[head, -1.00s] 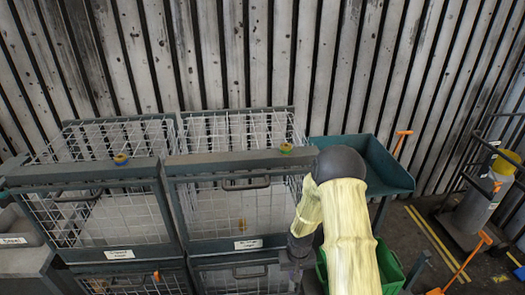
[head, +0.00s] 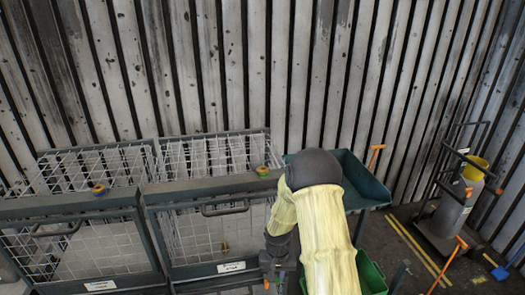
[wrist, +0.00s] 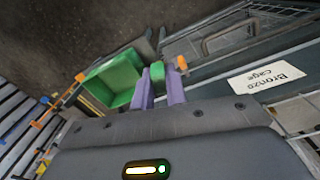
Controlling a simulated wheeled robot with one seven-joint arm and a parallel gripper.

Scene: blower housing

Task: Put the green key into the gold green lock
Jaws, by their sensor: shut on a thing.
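My gripper (wrist: 158,92) has purple fingers that are shut on the green key (wrist: 157,70), a small green block between the fingertips in the wrist view. In the head view my gripper (head: 276,272) is low, in front of the right cage, and the key cannot be made out there. A gold and green lock (head: 262,170) sits on the top front bar of the right cage, above my gripper and beside my arm. A second lock (head: 98,190), gold and blue, sits on the left cage's top bar.
The right wire cage (head: 205,187) carries a white label (wrist: 265,78) reading "Bronze cage". The left cage (head: 80,205) stands beside it. A trolley (head: 448,215) stands farther right.

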